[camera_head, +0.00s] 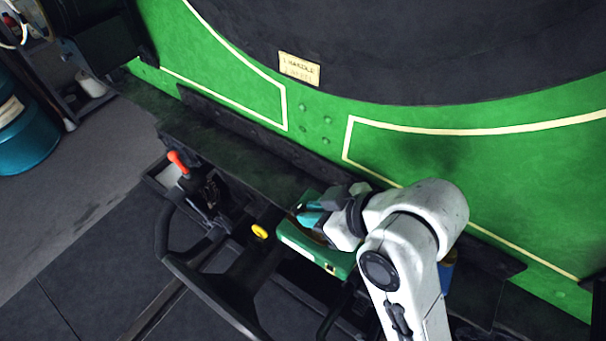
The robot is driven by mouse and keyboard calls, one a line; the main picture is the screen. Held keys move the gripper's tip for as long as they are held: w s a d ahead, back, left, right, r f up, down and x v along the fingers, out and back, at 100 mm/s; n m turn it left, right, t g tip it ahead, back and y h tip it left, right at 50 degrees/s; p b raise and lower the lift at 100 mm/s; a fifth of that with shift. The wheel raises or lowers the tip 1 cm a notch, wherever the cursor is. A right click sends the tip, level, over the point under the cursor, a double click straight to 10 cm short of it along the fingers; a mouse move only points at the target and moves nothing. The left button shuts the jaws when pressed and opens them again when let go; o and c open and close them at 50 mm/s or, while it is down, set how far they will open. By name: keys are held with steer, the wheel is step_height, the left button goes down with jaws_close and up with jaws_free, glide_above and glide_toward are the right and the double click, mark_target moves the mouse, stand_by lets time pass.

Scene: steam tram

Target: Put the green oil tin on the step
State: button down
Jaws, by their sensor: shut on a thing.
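The green oil tin (316,252) is a green box-like shape with a pale strip along its near side, low in the middle of the view. My gripper (308,214), with teal fingertips, is shut at its upper part; the fingers and wrist hide some of it. The step (235,157) is the long dark ledge along the tram's green side, just behind and left of the tin. Whether the tin touches anything beneath it cannot be told.
A dark tubular frame (205,281) with a yellow knob (260,231) lies in front. A red-handled dark object (178,162) stands left of my gripper. A blue drum (25,135) is at far left. My arm hides the step's right part; its left stretch looks bare.

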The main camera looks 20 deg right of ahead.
steer(key=w+d+f, duration=0.1)
steer(key=w, duration=0.1)
steer(key=w+d+f, duration=0.1)
steer(key=w, duration=0.1)
steer(key=w+d+f, duration=0.1)
steer(key=w+d, duration=0.1)
steer(key=shift+w, duration=0.1)
steer(key=w+d+f+b, duration=0.1)
steer(key=f+b, duration=0.2)
steer(key=w+d+f+b, duration=0.1)
steer(key=w+f+b, duration=0.1)
steer(key=f+b, duration=0.1)
steer(key=w+d+f+b, duration=0.1)
steer(key=f+b, duration=0.2)
steer(key=b, duration=0.1)
steer(key=shift+w+d+f, duration=0.25)
steer(key=shift+w+f, duration=0.05)
steer(key=shift+w, duration=0.05)
steer(key=c, duration=1.1)
jaws_free()
steer(key=shift+o, duration=0.2)
steer(key=shift+s, duration=0.1)
